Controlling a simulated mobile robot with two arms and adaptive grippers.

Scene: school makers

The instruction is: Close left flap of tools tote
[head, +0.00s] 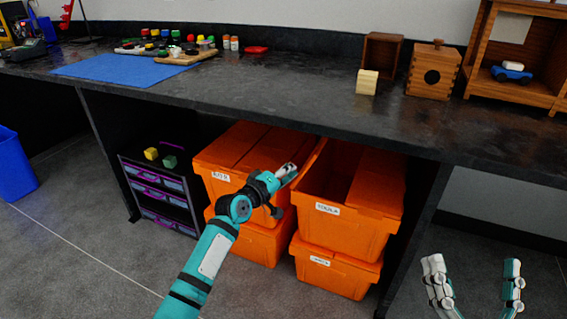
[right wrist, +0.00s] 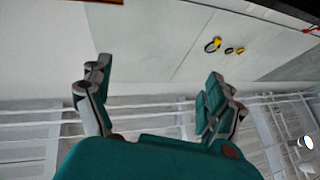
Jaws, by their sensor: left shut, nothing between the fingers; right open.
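The tools tote (head: 345,233) is the upper right orange tote under the bench; its label is small and hard to read. Its left flap (head: 311,165) stands up along the left side, and the dark inside shows beside it. Its right flap (head: 378,182) lies over the right part of the opening. My left gripper (head: 289,170) is shut and empty, just left of the raised left flap; I cannot tell whether it touches it. My right gripper (head: 472,262) is open and empty at the lower right, well away from the tote; it also shows in the right wrist view (right wrist: 158,70).
A closed orange tote (head: 225,178) stands directly left, with orange totes below both. A drawer unit (head: 160,195) is further left. The dark bench top (head: 290,95) overhangs the totes. Floor in front is clear.

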